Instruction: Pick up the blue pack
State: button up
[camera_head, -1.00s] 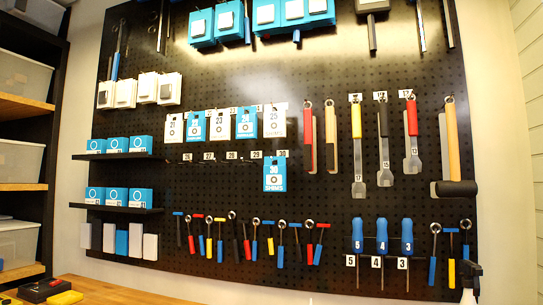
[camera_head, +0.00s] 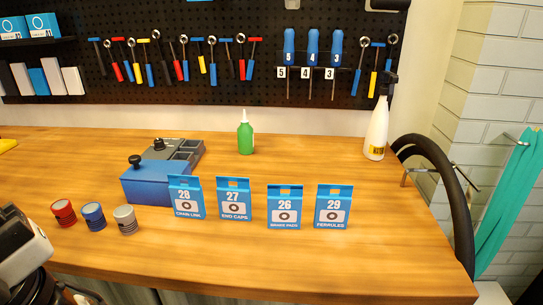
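Several blue packs stand upright in a loose row on the wooden bench. From left they are the pack marked 28 chain link (camera_head: 186,197), the pack marked 27 end caps (camera_head: 234,200), the pack marked 26 brake pads (camera_head: 284,206) and the pack marked 29 ferrules (camera_head: 333,207). Each has a white label and a hanging slot at the top. A white and black part at the lower left corner looks like my arm. My gripper's fingers do not show.
The wooden bench (camera_head: 400,240) is clear right of the packs. A blue box with a black knob (camera_head: 148,185) stands close behind pack 28. Red, blue and grey tins (camera_head: 94,217) sit left. A green bottle (camera_head: 245,138) and white spray bottle (camera_head: 377,130) stand behind.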

aim_at(284, 210)
jog(key=l, duration=0.85)
jog(key=i+l, duration=0.15)
jog(key=l, duration=0.75)
jog(key=l+u, duration=0.1)
jog(key=u, duration=0.3)
jog(key=l+u, duration=0.15)
jog(key=u, duration=0.25)
jog(key=l+u, duration=0.1)
jog(key=u, duration=0.3)
